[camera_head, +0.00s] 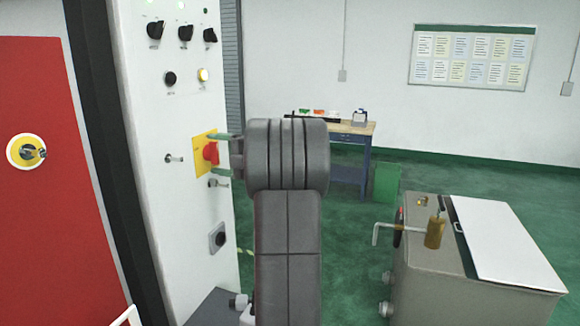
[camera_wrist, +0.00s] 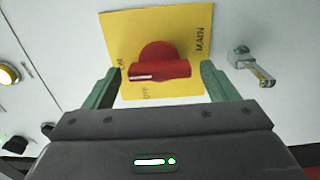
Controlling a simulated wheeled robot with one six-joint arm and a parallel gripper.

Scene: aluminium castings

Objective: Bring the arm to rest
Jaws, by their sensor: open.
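My gripper (camera_wrist: 160,85) is open, with its two green fingers on either side of a red rotary switch (camera_wrist: 160,64). The fingers look apart from the switch's handle, with a gap on each side. In the head view my gripper (camera_head: 222,154) reaches left to the white panel, and the red switch (camera_head: 211,152) shows between its fingers. The switch sits on a yellow plate (camera_wrist: 125,30) with MAIN and OFF lettering. My grey arm (camera_head: 287,235) stands upright in the middle of the head view and hides part of the room behind it.
The white control panel (camera_head: 185,110) carries several black knobs, a lit yellow button (camera_head: 203,75) and a metal toggle lever (camera_head: 219,183). A red door (camera_head: 40,220) is at left. A grey cabinet (camera_head: 460,290) stands at right, a workbench (camera_head: 345,128) behind.

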